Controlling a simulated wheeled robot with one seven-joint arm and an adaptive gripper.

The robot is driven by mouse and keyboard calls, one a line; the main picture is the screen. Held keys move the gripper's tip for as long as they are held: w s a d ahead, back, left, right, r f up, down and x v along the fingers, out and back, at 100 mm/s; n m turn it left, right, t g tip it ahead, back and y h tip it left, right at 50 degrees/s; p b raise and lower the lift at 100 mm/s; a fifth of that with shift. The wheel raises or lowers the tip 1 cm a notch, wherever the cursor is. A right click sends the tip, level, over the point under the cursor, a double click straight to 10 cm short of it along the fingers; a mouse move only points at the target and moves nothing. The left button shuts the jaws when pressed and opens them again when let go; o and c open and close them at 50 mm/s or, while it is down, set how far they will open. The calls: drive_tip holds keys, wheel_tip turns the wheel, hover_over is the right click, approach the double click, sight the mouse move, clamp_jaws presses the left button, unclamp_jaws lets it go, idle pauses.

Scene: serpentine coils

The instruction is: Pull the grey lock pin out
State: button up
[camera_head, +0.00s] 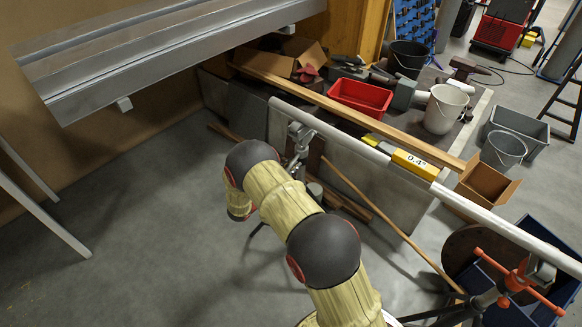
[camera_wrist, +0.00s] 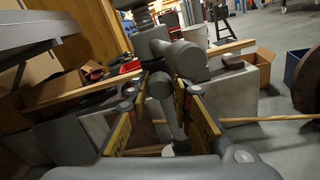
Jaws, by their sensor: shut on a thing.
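In the wrist view my gripper (camera_wrist: 161,94) has its two yellow-edged fingers on either side of a grey part with a rounded end, which I take as the lock pin (camera_wrist: 159,86). The gripper is shut on it. A grey rod slants down from there between the fingers. A thicker grey cylindrical fitting (camera_wrist: 190,60) stands just beyond the fingertips. In the head view the grey stand head (camera_head: 300,134) shows beside my arm, under the white pipe. My arm hides the pin and most of the gripper there.
The long white pipe (camera_head: 328,129) runs to the right, with a yellow level (camera_head: 415,164) reading 0.4° on it. A second stand with an orange-red handle (camera_head: 517,280) supports its right part. A wooden pole (camera_head: 385,235) leans nearby. Open floor (camera_head: 150,220) lies at left.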

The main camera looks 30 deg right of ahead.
clamp_jaws()
drive_tip(key=v, duration=0.2)
drive_tip(key=shift+s+a, duration=0.1)
drive_tip(key=shift+a, duration=0.25)
drive_tip(key=o, duration=0.9)
unclamp_jaws()
drive_tip(key=shift+a, duration=0.1)
drive_tip(key=shift+c, duration=0.2)
drive_tip(key=shift+o, duration=0.3)
drive_tip(key=v, duration=1.2)
